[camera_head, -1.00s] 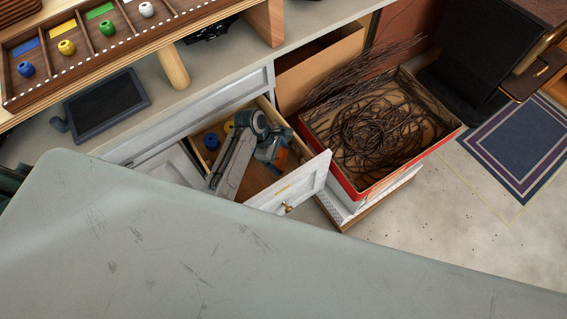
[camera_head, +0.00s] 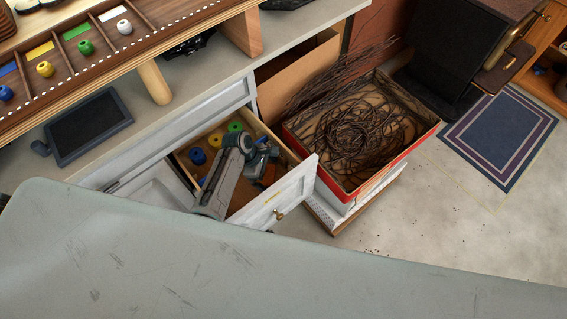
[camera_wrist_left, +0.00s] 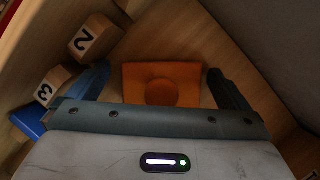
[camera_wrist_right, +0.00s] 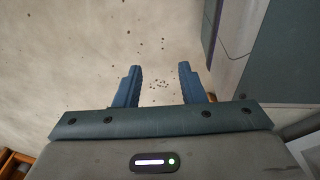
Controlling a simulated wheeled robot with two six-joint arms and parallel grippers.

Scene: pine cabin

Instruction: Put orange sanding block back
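The orange sanding block (camera_wrist_left: 162,84) lies in the open drawer (camera_head: 288,189). In the left wrist view it sits between the two fingers of my left gripper (camera_wrist_left: 160,88), with a gap on each side. A bit of orange (camera_head: 268,174) also shows in the head view, mostly hidden by my left gripper (camera_head: 264,162). My left gripper is open and reaches down into the drawer. My right gripper (camera_wrist_right: 159,84) is open and empty above the floor, and is not visible in the head view.
The drawer also holds a blue spool (camera_head: 197,156), a green one (camera_head: 235,127) and numbered wooden blocks (camera_wrist_left: 95,38). A box of wire and twigs (camera_head: 352,196) stands right of the drawer. A rack with coloured spools (camera_head: 62,85) is above the counter. A grey surface (camera_head: 250,275) fills the foreground.

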